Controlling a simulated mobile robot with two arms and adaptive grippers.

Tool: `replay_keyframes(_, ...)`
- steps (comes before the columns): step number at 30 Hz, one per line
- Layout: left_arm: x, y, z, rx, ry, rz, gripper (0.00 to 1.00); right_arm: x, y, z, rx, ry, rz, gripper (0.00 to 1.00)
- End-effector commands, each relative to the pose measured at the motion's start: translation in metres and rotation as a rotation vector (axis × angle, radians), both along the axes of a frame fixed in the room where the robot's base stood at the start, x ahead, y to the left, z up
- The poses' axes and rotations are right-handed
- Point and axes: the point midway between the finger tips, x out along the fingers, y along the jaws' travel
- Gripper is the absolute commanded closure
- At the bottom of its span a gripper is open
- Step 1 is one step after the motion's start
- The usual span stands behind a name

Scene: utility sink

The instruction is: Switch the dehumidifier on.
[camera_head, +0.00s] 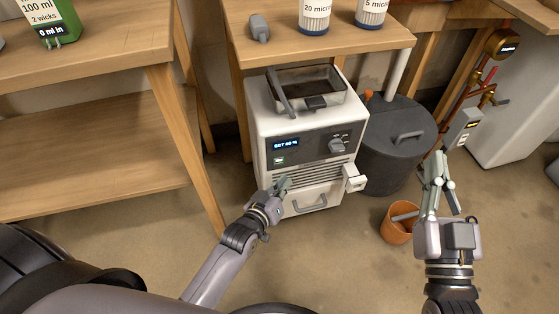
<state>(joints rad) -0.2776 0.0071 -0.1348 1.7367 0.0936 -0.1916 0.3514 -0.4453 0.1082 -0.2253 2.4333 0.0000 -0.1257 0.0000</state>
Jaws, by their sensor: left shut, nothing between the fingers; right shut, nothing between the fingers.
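The dehumidifier (257,110) is a white box with a dark front panel, standing on the floor under the wooden table. Its small display (286,143) is lit and seems to read "SET" with a percentage. A small button (279,160) sits below the display and a knob (337,146) is at the panel's right. My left gripper (283,183) is shut and empty, in front of the grille just below the panel's left part; I cannot tell whether it touches. My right gripper (441,155) is shut and empty, raised to the right, away from the dehumidifier.
A dark lidded bin (393,150) stands right of the dehumidifier. An orange pot (396,226) is on the floor near my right gripper. A wooden shelf (90,145) is at left. Bottles (314,15) stand on the table above. Pipes and a valve are at upper right.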

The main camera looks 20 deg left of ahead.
Motion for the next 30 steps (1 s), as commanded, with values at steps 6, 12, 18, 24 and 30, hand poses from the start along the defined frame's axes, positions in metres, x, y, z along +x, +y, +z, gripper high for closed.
replay_keyframes(6,-0.008,-0.005,0.001,-0.001,0.001,0.0,1.0,0.004,-0.002,-0.02,-0.031,0.118,-0.006,1.0)
replay_keyframes(12,-0.014,-0.01,0.001,-0.001,0.001,0.0,1.0,0.005,-0.005,-0.04,-0.059,0.221,-0.013,1.0)
replay_keyframes(18,-0.02,-0.014,0.001,0.0,0.001,0.0,1.0,0.003,-0.007,-0.058,-0.082,0.311,-0.019,1.0)
replay_keyframes(24,-0.021,-0.014,0.0,0.0,0.0,0.0,1.0,0.003,-0.008,-0.063,-0.088,0.335,-0.02,1.0)
replay_keyframes(30,-0.021,-0.014,0.0,0.0,0.0,0.0,1.0,0.003,-0.008,-0.063,-0.088,0.334,-0.02,1.0)
